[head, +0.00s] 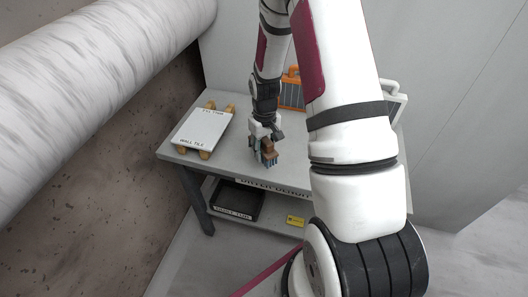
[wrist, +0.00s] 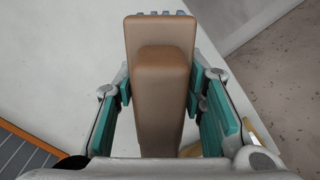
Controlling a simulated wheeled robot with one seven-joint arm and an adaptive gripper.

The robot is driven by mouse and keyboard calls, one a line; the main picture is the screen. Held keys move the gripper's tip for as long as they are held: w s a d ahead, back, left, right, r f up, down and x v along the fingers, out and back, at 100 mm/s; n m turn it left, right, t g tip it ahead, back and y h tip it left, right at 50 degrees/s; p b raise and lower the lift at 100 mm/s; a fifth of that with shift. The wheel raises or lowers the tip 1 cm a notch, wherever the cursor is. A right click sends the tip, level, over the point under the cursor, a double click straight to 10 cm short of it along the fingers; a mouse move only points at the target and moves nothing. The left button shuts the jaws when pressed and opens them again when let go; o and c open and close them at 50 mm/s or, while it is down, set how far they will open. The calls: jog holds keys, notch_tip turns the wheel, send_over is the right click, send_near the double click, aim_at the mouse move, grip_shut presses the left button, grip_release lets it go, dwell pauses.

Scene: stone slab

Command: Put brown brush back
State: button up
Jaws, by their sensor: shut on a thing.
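The brown brush (head: 269,147) is in my gripper (head: 263,141), over the front middle of the grey bench (head: 229,158) in the head view. In the wrist view the brown brush (wrist: 160,45) runs up the middle, between the teal finger pads of my gripper (wrist: 160,95). My gripper is shut on it. Blue-grey bristles show past the far end of the brown block. I cannot tell whether the bristles touch the bench top.
A white tile (head: 203,129) lies on wooden supports at the bench's left. An orange-handled item (head: 291,92) stands at the back, partly hidden by my arm. A black tray (head: 235,201) and a yellow item (head: 295,221) are on the lower shelf. A large pale cylinder (head: 90,75) spans the upper left.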

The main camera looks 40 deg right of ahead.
jog(key=s+d, duration=0.1)
jog(key=d, duration=0.1)
jog(key=s+d+b, duration=0.1)
jog(key=d, duration=0.1)
jog(key=s+d+b, duration=0.1)
jog(key=s+d, duration=0.1)
jog(key=shift+d, duration=0.1)
jog(key=shift+m, duration=0.3)
jog(key=s+d, duration=0.1)
jog(key=s, duration=0.1)
jog(key=s+d+b, duration=0.2)
jog(key=s+d, duration=0.1)
jog(key=shift+s+d+r, duration=0.1)
jog(key=shift+s+r, duration=0.1)
jog(key=shift+s, duration=0.15)
jog(key=w+a, duration=0.2)
jog(key=w, duration=0.2)
jog(key=w+a+f, duration=0.1)
jog(key=w+a, duration=0.1)
jog(key=w, duration=0.3)
jog(key=w+a, duration=0.2)
jog(key=w, duration=0.3)
jog(key=shift+a+f+b, duration=0.25)
jog(key=shift+b, duration=0.05)
jog(key=shift+w+f, duration=0.1)
jog(key=shift+f, duration=1.65)
jog(key=o, duration=1.1)
jog(key=shift+f, duration=0.15)
